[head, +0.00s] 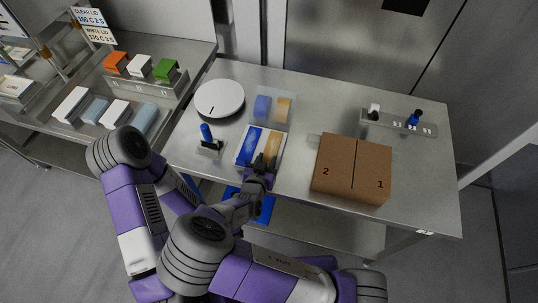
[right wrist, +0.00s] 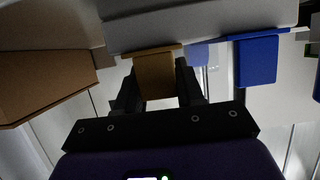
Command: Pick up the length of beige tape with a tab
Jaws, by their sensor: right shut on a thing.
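The length of beige tape (head: 272,145) lies beside a blue length (head: 250,139) on a white tray (head: 239,155) near the table's front edge. My right gripper (head: 265,162) reaches over that edge at the tape's near end. In the right wrist view, its fingers (right wrist: 157,82) are shut on the beige tab (right wrist: 154,72), which sits between them. A blue tab (right wrist: 256,61) hangs to its right, apart from the fingers. My left gripper (head: 230,209) is lower, crowded by my arms; its fingers cannot be made out.
A cardboard box (head: 350,168) stands right of the tray. A clear container (head: 270,119) with blue and beige pieces is behind it. A white round disc (head: 220,98) and a blue-handled tool (head: 206,134) are to the left. A metal rack (head: 398,126) stands back right.

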